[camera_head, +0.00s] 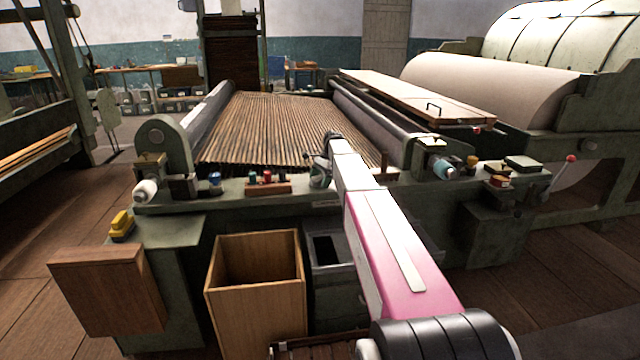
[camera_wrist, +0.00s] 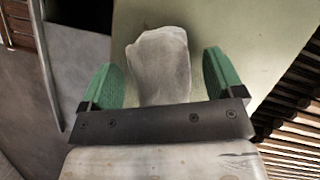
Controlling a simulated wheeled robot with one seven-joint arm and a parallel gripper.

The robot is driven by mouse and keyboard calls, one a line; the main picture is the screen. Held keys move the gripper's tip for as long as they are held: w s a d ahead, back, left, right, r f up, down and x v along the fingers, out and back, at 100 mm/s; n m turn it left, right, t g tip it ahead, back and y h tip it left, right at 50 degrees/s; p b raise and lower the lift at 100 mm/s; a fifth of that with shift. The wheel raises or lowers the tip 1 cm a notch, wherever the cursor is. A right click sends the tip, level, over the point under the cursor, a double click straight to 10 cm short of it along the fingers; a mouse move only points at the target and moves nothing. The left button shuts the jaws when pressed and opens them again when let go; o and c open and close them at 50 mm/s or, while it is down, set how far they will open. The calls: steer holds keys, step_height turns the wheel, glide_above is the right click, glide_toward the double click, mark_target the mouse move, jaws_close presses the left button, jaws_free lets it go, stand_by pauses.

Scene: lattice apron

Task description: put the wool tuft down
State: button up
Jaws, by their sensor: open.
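The wool tuft (camera_wrist: 160,58), a pale grey-white lump, shows in the wrist view between the two green fingers of my gripper (camera_wrist: 158,76). The fingers are spread, with a gap on each side of the tuft. The tuft appears to rest on a flat pale green surface (camera_wrist: 250,30); its near end is hidden behind the gripper's dark bar. In the head view my gripper (camera_head: 318,168) is at the front edge of the machine, by the slatted lattice apron (camera_head: 275,130). The tuft cannot be made out clearly there.
On the machine's front ledge are a rack of coloured bobbins (camera_head: 267,185), a white spool (camera_head: 146,190) and a yellow block (camera_head: 122,222). An open wooden bin (camera_head: 256,300) stands below, next to a grey metal box (camera_head: 335,285). A long board (camera_head: 415,93) lies at the right.

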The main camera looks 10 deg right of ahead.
steer(key=c, duration=1)
steer(key=shift+c, duration=0.2)
steer(key=shift+r, duration=0.15)
